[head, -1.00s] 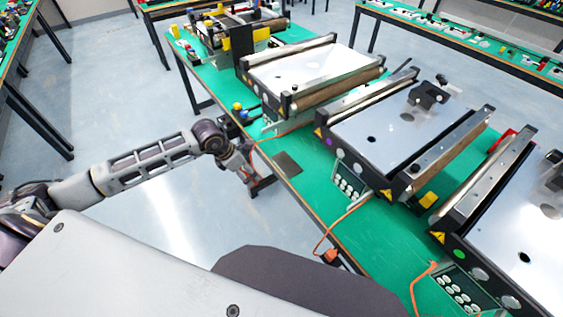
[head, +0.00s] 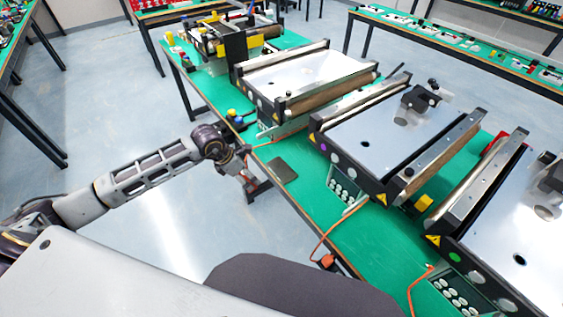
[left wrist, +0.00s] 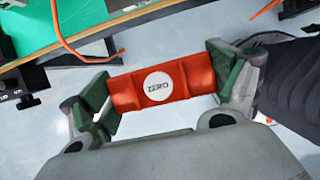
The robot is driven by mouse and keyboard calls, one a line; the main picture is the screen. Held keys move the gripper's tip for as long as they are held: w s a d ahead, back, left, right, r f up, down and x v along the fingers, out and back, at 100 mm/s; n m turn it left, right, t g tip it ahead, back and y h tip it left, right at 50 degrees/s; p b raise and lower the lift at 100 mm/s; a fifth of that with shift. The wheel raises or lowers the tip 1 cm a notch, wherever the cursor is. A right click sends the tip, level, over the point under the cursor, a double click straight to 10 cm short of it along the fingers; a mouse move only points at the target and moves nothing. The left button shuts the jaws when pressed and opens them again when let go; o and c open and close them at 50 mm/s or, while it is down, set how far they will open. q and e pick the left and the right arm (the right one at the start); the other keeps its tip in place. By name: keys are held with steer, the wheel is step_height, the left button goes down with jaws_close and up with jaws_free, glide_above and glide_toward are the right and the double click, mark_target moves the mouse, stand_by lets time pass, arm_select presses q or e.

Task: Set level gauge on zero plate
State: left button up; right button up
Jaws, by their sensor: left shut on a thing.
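My left gripper (left wrist: 165,87) is shut on a red block-shaped gauge (left wrist: 123,92) with a white round label, held between green-padded fingers. The label's print is too small to read surely. In the head view the left gripper (head: 247,177) is small, out over the floor just beside the table's near edge, and the gauge is hard to make out there. A dark flat square plate (head: 283,169), which looks like the zero plate, lies on the green table near that edge, a short way right of the gripper. My right gripper does not show.
Several mini conveyors (head: 385,138) fill the green table (head: 310,185) behind and right of the plate. A button box (head: 345,190) and orange cables lie along the near edge. Small blue and yellow parts (head: 236,117) sit beyond the plate. The table around the plate is clear.

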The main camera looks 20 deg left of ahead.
arm_select(q)
steer(key=w+d, duration=0.2)
steer(key=w, duration=0.1)
steer(key=w+d+b, duration=0.1)
steer(key=w+d, duration=0.2)
steer(key=w, duration=0.1)
steer(key=w+d, duration=0.3)
steer(key=shift+w, duration=0.15)
steer(key=shift+w+d+b, duration=0.35)
steer(key=shift+w+d, duration=0.05)
steer(key=shift+w, duration=0.05)
steer(key=shift+w+d, duration=0.1)
steer(key=shift+w, duration=0.05)
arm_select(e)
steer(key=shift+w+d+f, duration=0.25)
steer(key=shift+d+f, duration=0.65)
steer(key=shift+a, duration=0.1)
